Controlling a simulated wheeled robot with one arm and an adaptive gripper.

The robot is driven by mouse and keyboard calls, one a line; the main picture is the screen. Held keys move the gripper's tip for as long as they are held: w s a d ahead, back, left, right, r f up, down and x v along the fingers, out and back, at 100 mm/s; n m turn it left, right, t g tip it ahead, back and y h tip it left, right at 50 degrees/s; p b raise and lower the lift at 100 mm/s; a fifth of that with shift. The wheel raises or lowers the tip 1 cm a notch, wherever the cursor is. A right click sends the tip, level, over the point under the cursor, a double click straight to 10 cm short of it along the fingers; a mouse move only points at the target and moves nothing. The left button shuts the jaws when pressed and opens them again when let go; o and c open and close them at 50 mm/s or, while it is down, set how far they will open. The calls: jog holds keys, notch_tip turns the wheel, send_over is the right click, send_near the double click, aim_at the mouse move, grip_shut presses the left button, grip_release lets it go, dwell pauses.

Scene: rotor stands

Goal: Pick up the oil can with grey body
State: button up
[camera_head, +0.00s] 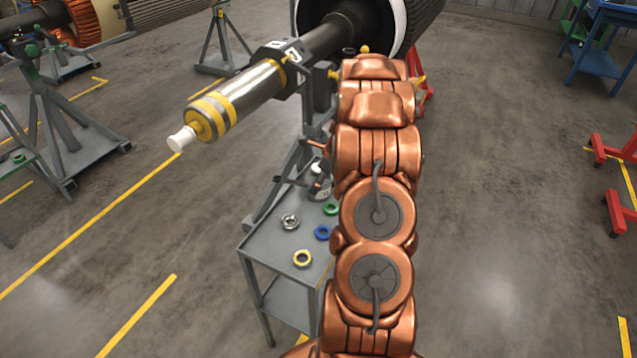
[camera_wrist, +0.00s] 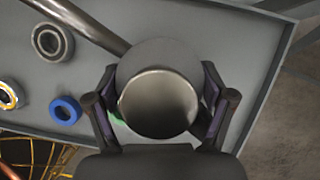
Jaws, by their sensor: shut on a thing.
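The oil can (camera_wrist: 158,103) fills the middle of the wrist view, seen end-on, with a round shiny metallic grey face and a darker grey part above it. My gripper (camera_wrist: 160,122) is shut on it, one dark finger on each side. In the head view a small dark item with a pale patch (camera_head: 320,188) shows at the table's far end, beside my copper arm. It appears to be the can, partly hidden by the arm. My gripper is hidden there. I cannot tell whether the can touches the table.
Open floor lies to the right.

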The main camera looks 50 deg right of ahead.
aim_at(318, 171)
jog(key=shift+c, duration=1.2)
jog(key=shift+r+b, duration=0.3)
jog(key=shift+r, duration=1.55)
jog(key=s+a+b, duration=0.1)
jog(key=s+a, duration=0.2)
jog(key=s, duration=0.4)
jog(key=s+a+r+b, duration=0.1)
jog(key=s+a+b, duration=0.1)
jog(key=s+a, duration=0.2)
jog(key=s, duration=0.3)
jog(key=shift+a+r, duration=0.15)
jog(key=shift+a, duration=0.1)
jog(key=o, duration=0.8)
jog(key=c, duration=1.2)
jog(key=shift+r+p, duration=1.45)
jog(key=shift+r, duration=0.6)
